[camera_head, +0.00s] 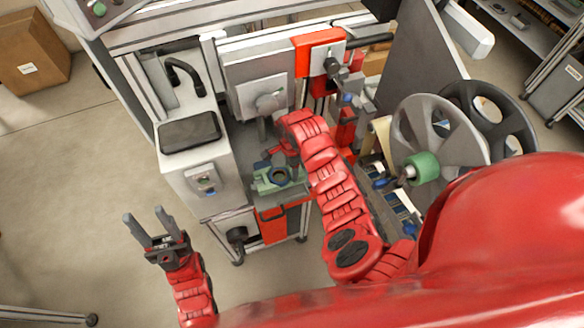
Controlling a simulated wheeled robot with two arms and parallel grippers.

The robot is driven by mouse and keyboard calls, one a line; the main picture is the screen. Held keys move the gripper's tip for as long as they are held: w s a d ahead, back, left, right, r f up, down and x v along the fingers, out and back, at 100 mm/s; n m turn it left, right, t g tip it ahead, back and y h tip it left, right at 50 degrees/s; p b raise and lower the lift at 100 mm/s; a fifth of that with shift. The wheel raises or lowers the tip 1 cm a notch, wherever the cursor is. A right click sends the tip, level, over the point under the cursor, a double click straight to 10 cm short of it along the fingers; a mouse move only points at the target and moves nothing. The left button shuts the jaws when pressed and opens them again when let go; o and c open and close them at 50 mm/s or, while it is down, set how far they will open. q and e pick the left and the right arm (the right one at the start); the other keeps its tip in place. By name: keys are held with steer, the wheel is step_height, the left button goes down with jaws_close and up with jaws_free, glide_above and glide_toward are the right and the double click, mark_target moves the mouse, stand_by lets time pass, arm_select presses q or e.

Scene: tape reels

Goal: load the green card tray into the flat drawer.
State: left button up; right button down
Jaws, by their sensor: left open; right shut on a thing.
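The green card tray (266,187) is pale green with a dark round part in it. It is at the lower middle of the machine, just above an orange-red front (272,226). My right gripper (289,163) is shut on the tray at its far right side; the wrist and arm partly hide the fingers. I cannot tell whether the tray rests on a surface or hangs just above it. The flat drawer cannot be picked out for certain; the orange-red front may belong to it. My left gripper (149,228) is open and empty over the floor, left of the machine.
A white cabinet with a dark screen (190,132) stands left of the tray. Large grey reels (440,130) and a green hub (425,167) are at the right. A cardboard box (30,52) lies at the far left.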

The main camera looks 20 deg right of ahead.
steer(key=shift+w+f, duration=0.15)
steer(key=shift+w, duration=0.05)
steer(key=shift+s+f+b, duration=0.4)
steer(key=shift+f+b, duration=0.4)
steer(key=shift+b, duration=0.25)
step_height(320, 180, down, 2)
steer(key=shift+b, duration=0.85)
steer(key=shift+w+f+b, duration=0.2)
steer(key=shift+f+b, duration=0.2)
steer(key=shift+f, duration=0.1)
steer(key=shift+r, duration=0.1)
steer(key=shift+s, duration=0.1)
